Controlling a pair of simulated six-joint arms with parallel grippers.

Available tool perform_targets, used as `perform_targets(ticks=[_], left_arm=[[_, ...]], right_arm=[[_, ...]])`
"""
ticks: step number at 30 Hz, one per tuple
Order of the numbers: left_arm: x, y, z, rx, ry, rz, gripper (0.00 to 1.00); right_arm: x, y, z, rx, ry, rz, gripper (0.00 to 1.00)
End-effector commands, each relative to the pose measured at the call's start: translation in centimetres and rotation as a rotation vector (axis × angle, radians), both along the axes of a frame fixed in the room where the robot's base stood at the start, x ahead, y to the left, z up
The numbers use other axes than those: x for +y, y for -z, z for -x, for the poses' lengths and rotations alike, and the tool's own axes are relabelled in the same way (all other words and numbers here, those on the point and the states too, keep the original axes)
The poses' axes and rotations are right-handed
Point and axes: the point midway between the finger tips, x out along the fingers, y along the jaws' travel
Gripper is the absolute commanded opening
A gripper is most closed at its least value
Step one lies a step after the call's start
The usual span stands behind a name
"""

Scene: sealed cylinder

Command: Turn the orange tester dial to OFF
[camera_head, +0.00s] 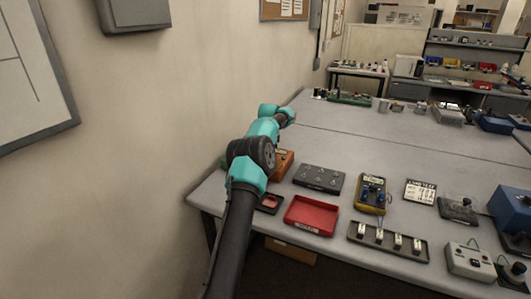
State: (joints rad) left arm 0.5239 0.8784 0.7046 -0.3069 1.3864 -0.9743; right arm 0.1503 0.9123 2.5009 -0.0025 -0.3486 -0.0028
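The orange tester (284,164) sits at the left end of the bench, mostly hidden behind my teal and black arm. Only its right part shows, and I cannot make out its dial or the dial's setting. This arm, which appears to be my left, rises from the bottom and reaches over the tester's area toward the back. Its gripper fingers cannot be made out. My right arm and gripper are not in view.
A red tray (312,214), a small dark tray (270,202), a black switch panel (319,177), a yellow meter (371,193) and a black rack (387,242) stand near the front. The wall (150,190) is close on the left. The bench's middle (400,150) is clear.

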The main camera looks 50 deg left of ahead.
Motion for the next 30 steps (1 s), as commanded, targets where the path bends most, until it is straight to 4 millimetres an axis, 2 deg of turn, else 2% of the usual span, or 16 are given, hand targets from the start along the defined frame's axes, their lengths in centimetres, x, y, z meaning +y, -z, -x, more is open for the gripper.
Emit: perform_targets(ticks=[3,18,30], left_arm=[[0.01,-0.02,0.02,0.0,0.0,0.0,0.55],[0.03,-0.05,0.05,0.0,-0.001,0.001,0.07],[0.02,-0.05,0.06,0.002,-0.047,0.001,0.06]], right_arm=[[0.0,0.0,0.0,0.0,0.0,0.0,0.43],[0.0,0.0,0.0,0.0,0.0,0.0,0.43],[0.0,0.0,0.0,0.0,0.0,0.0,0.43]])
